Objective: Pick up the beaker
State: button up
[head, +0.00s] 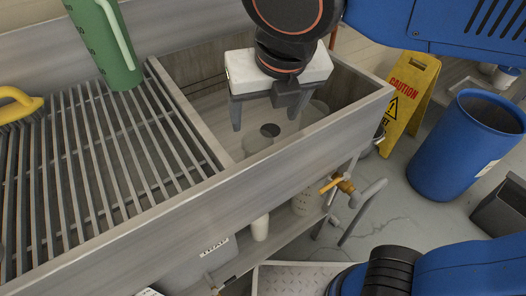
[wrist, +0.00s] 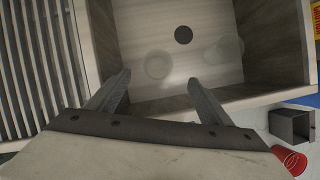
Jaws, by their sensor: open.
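Two clear glass vessels are in the sink basin (wrist: 252,95). One, round-mouthed (wrist: 158,65), shows just past the space between my fingertips in the wrist view; the other (wrist: 226,49) lies or stands to its right, its posture hard to tell. In the head view they appear faintly as a left glass (head: 256,143) and a right glass (head: 316,110). I cannot tell which is the beaker. My gripper (head: 265,122) is open and empty, pointing down into the basin above the glasses. Its two fingers also show in the wrist view (wrist: 159,78).
A slatted drainboard (head: 95,150) left of the basin bears a green measuring jug (head: 106,45) and a yellow-handled brush (head: 18,104). The basin walls surround my gripper. A dark drain (wrist: 183,35) lies between the glasses. A yellow caution sign (head: 408,100) and blue barrel (head: 465,145) stand right.

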aim_at(256, 149)
jog(key=x, duration=1.7)
jog(key=shift+s+a+f, duration=0.1)
jog(key=shift+s+f, duration=0.15)
jog(key=shift+f, duration=0.1)
jog(key=c, duration=1.1)
